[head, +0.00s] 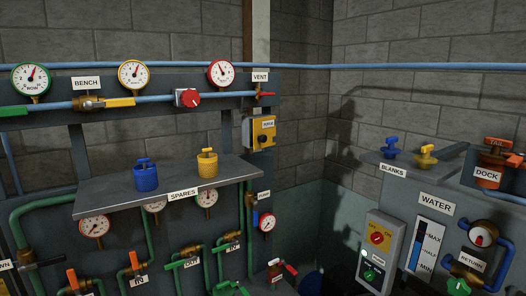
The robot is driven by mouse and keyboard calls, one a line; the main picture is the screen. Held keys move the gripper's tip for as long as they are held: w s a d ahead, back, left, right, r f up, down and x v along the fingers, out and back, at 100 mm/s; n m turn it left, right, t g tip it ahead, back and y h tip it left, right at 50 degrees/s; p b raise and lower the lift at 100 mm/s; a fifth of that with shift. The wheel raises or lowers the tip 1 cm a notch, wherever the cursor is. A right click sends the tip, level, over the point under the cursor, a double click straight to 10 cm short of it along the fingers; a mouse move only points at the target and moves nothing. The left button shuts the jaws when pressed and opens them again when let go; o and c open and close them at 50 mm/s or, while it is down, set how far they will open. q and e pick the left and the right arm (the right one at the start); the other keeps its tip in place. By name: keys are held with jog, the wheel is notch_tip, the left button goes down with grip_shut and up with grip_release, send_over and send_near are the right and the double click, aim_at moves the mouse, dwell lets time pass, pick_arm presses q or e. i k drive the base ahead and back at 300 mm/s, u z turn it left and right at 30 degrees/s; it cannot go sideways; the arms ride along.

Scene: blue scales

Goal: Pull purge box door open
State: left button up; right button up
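A small box (262,133) with a yellow front is fixed to the dark panel right of centre, just below the VENT label. It carries a small pale label (267,124) too small to read surely; I take it to be the purge box. Its yellow front looks flush with the grey box body, so the door appears closed. A small dark knob or handle (262,139) shows on the front. Neither of my grippers shows in the head view.
A SPARES shelf (225,185) with blue and yellow canisters juts out left of and below the box. A red-handled VENT valve (265,95) sits just above it. A grey switch box (380,250) stands lower right. Open space lies before the corner.

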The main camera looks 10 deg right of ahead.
aim_at(264, 129)
jog(key=z, duration=0.5)
jog(key=k, duration=0.2)
jog(key=u, duration=1.1)
jog(key=i, duration=0.7)
jog(key=z, duration=0.55)
jog(key=i, duration=0.7)
jog(key=z, duration=0.45)
